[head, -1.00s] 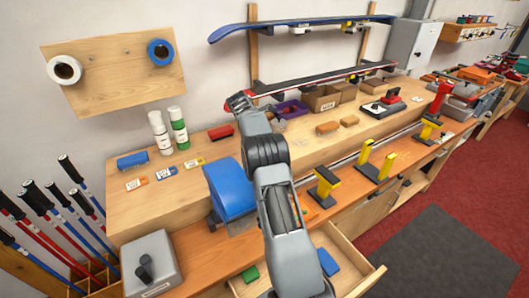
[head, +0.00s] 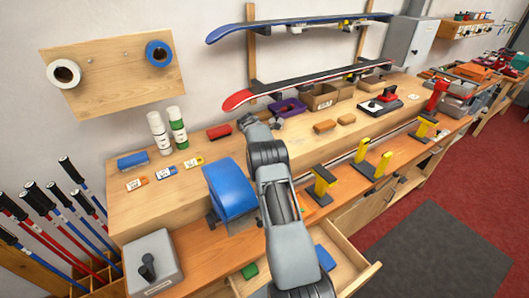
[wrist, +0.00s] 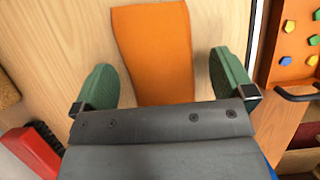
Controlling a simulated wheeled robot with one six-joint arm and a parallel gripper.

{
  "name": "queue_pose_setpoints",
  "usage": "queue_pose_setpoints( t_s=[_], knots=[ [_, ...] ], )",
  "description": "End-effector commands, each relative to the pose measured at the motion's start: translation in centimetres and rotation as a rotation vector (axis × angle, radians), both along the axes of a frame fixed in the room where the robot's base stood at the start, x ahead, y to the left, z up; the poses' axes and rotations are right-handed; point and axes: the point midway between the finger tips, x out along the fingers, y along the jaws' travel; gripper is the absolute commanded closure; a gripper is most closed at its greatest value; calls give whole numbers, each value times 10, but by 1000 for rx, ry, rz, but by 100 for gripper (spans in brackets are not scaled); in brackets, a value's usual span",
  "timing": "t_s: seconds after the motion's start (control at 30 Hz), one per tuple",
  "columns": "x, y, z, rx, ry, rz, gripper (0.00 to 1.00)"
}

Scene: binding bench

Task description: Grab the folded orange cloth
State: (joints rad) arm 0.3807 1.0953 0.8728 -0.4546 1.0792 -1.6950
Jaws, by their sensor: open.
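The folded orange cloth (wrist: 154,45) lies on a pale wooden surface in the wrist view, long side running away from me. Its near end passes between the fingers and behind the dark gripper body, so that end is hidden. My gripper (wrist: 164,82) is open, with one green finger pad on each side of the cloth and a gap of bare wood beside each pad. The gripper is empty. In the head view the end of my arm (head: 262,122) is over the upper bench; I cannot make out the cloth there.
A red brush (wrist: 35,150) lies at lower left in the wrist view. A metal strip (wrist: 252,35) and an orange panel with coloured pieces (wrist: 297,48) are at right. In the head view, yellow-topped clamps (head: 324,180) stand along a rail, and a drawer (head: 350,262) is open.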

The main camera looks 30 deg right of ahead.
Motion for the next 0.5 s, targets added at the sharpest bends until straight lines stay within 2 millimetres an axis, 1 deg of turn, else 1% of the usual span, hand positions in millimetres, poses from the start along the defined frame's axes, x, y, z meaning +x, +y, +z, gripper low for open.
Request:
queue_pose_setpoints(
  t_s=[0.2,0.5],
  knots=[
    [0,0,0,0,-1,0,0],
    [0,0,0,-1,-1,0,29]
  ],
)
